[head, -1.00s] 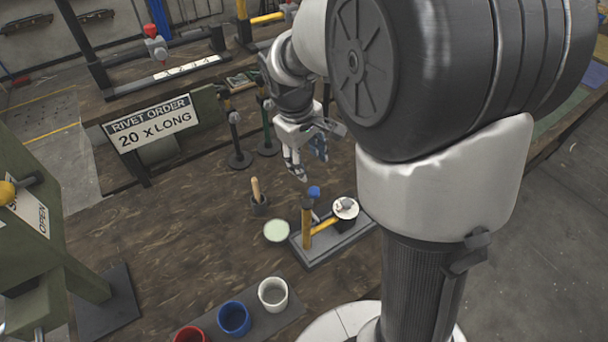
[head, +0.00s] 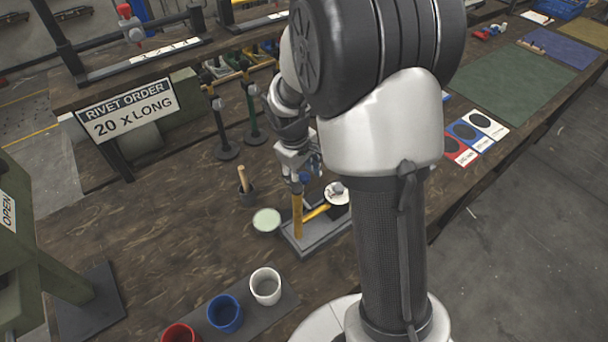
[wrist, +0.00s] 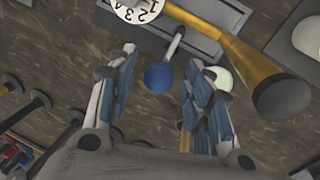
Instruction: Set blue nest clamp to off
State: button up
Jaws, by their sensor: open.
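The blue ball knob (wrist: 158,76) of the clamp sits on a short metal lever (wrist: 174,42) that comes out of the grey nest base (wrist: 185,25). In the head view the blue knob (head: 304,177) shows just below my gripper (head: 300,174). In the wrist view my gripper (wrist: 160,62) is open, with one finger on each side of the knob and lever. I cannot tell whether the fingers touch it.
A pale green disc (head: 266,221) and a wooden-handled tool in a dark cup (head: 245,183) are to the left. Red, blue (head: 224,313) and white cups stand in front. Black stands (head: 222,130) are behind.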

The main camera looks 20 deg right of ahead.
jog(key=shift+c, duration=0.5)
grip_shut()
